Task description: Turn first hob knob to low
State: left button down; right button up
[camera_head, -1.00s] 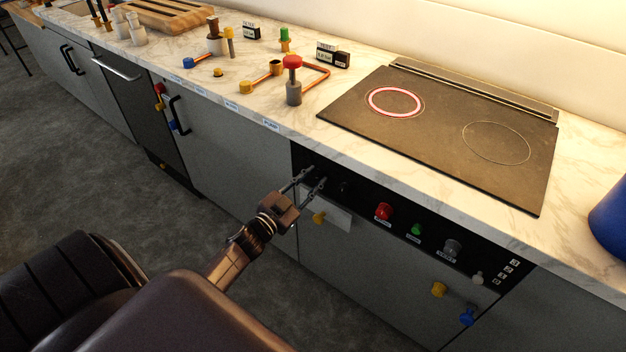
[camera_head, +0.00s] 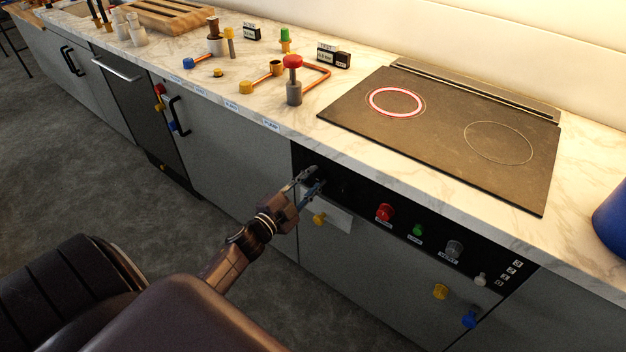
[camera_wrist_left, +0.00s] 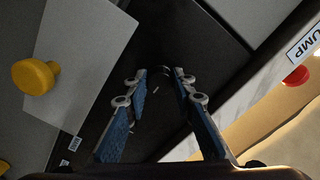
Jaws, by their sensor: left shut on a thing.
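The black control panel (camera_head: 365,198) runs along the cabinet front under the hob (camera_head: 440,130). The left ring (camera_head: 396,101) on the hob is lit red; the right ring (camera_head: 498,142) is unlit. My left gripper (camera_head: 316,178) is at the panel's left end, its fingers closed around a small dark knob that they mostly hide. In the left wrist view the blue-padded fingers (camera_wrist_left: 160,76) converge on this knob (camera_wrist_left: 162,70), dark against the dark panel. Its dial position cannot be read. My right gripper is not in view.
A red knob (camera_head: 384,212), a green knob (camera_head: 416,230) and a grey knob (camera_head: 454,249) sit farther right on the panel. A yellow knob (camera_head: 320,219) on a pale plate lies just below my gripper. Pump parts stand on the marble counter (camera_head: 270,100).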

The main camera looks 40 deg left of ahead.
pick_arm(q)
jog(key=c, duration=1.6)
grip_release()
jog(key=s, duration=1.2)
jog(key=shift+a, duration=0.2)
jog(key=s+d+f+n+g+y, duration=0.1)
jog(key=s+d+f+n+g, duration=0.2)
jog(key=f, duration=0.7)
jog(key=s+f+n+g, duration=0.15)
jog(key=s+f, duration=0.25)
jog(key=f, duration=0.7)
jog(key=s+d+f+n+g+y, duration=0.15)
jog(key=s+f+g, duration=0.25)
jog(key=f, duration=0.6)
jog(key=s+d+f+g, duration=0.2)
jog(key=s+f, duration=0.3)
jog(key=s, duration=0.4)
jog(key=s+d+f+n+g+h, duration=0.1)
jog(key=s+d+f+g, duration=0.2)
jog(key=s, duration=0.6)
jog(key=s+d+f+n+g+h, duration=0.1)
jog(key=s+d+f+g, duration=0.2)
jog(key=s+f, duration=0.6)
jog(key=shift+s+d+f+g, duration=0.1)
jog(key=shift+d+f+g, duration=0.05)
jog(key=shift+d, duration=0.55)
jog(key=shift+s+d+f+g, duration=0.1)
jog(key=shift+d, duration=0.55)
